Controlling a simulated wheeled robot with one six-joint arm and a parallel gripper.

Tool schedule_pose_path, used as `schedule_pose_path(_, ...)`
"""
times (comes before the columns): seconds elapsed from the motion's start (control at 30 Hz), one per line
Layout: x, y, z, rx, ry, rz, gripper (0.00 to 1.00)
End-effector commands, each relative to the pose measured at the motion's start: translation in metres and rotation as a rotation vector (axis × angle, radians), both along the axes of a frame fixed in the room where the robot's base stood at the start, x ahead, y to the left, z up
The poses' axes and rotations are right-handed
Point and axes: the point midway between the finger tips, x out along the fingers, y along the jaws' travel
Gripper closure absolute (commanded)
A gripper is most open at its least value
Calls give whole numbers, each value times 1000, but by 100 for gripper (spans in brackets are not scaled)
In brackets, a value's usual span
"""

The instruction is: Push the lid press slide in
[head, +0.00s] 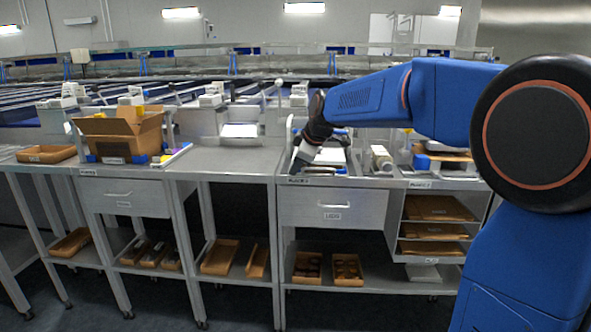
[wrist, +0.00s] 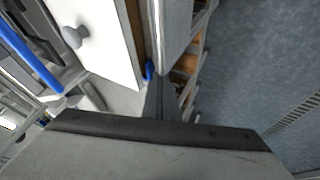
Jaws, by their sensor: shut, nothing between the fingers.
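The lid press seems to be the light-framed equipment (head: 291,133) on the right-hand workbench in the head view, largely hidden behind my wrist. In the wrist view a white block with a grey round knob (wrist: 75,37) stands at upper left; I cannot tell for sure whether this is the press slide. My gripper (head: 297,165) is low over the front of that bench, pointing down. In the wrist view its narrow dark fingers (wrist: 153,84) are shut and empty, beside the block's lower right corner. I cannot tell whether they touch anything.
A roll (head: 381,158) stands on the bench right of my gripper. An open cardboard box (head: 120,133) sits on the left bench. A drawer (head: 334,209) and shelves with brown trays (head: 437,207) are below the right bench. The middle bench top (head: 235,160) is largely clear.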

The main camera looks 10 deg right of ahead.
Motion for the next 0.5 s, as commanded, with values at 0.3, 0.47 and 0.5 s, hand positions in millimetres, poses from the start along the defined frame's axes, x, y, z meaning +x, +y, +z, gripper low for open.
schedule_pose_path(0.3,3,-1,0,1,0,-1,100)
schedule_pose_path(0.47,18,-7,0,0,0,-2,100)
schedule_pose_path(0.5,25,-9,-1,0,0,-2,100)
